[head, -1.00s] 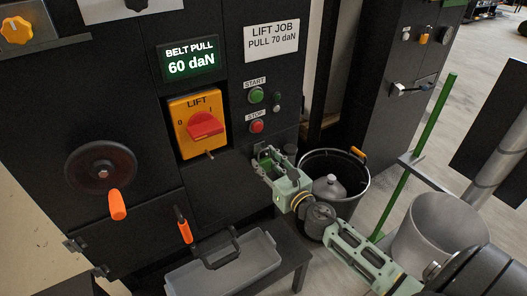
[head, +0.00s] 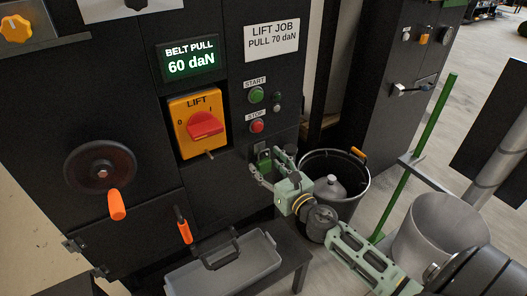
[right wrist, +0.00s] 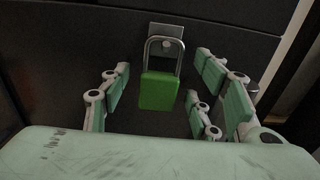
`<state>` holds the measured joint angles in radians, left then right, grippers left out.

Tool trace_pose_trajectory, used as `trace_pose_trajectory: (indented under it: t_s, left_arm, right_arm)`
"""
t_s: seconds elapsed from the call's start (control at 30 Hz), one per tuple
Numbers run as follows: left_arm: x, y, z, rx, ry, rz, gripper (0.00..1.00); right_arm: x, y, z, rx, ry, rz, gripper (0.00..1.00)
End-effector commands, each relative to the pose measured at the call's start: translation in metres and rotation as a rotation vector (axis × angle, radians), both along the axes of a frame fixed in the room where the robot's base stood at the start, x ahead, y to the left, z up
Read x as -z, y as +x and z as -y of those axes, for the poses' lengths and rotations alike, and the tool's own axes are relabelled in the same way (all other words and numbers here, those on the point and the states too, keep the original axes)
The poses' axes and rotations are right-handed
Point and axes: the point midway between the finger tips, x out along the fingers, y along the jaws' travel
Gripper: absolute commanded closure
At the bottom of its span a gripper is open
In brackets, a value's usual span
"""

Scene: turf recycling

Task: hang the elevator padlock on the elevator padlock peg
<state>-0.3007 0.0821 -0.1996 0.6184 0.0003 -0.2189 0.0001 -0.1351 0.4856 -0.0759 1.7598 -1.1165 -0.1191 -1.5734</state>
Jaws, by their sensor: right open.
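The elevator padlock (right wrist: 158,91) has a green body and a silver shackle. In the right wrist view it hangs upright, its shackle looped at a small metal plate (right wrist: 167,31) on the dark panel. In the head view the green padlock (head: 264,161) shows small below the STOP button. My right gripper (head: 270,170) is open, with its fingers spread on both sides of the padlock and apart from it. My left gripper is in neither view.
The yellow LIFT switch (head: 190,108) with its red knob is up and left of my right gripper. A black bucket (head: 356,204) holding a grey container stands beside it on the right.

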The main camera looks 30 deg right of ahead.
Motion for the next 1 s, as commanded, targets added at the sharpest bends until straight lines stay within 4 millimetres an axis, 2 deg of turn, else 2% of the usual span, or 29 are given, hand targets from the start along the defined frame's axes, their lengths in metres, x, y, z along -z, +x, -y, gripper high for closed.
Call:
trace_pose_trajectory:
  t_s: [0.4, 0.5, 0.7, 0.87, 0.97, 1.0]
  left_arm:
    - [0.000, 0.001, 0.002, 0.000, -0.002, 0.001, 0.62]
    - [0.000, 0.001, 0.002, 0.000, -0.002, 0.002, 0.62]
    - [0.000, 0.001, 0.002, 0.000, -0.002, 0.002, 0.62]
    - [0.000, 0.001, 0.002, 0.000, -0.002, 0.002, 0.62]
    - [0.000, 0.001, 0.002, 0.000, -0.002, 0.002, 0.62]
    - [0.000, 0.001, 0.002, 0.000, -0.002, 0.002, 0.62]
  right_arm:
    - [0.002, -0.083, 0.003, 0.004, 0.004, -0.003, 0.43]
    - [0.001, -0.097, 0.003, 0.004, 0.006, -0.001, 0.43]
    - [0.000, -0.112, 0.004, 0.002, 0.000, -0.001, 0.43]
    - [0.000, -0.114, 0.004, 0.000, 0.000, -0.001, 0.43]
    - [0.012, -0.113, 0.005, 0.009, 0.053, -0.021, 0.43]
    - [0.025, -0.113, 0.007, 0.019, 0.106, -0.042, 0.43]
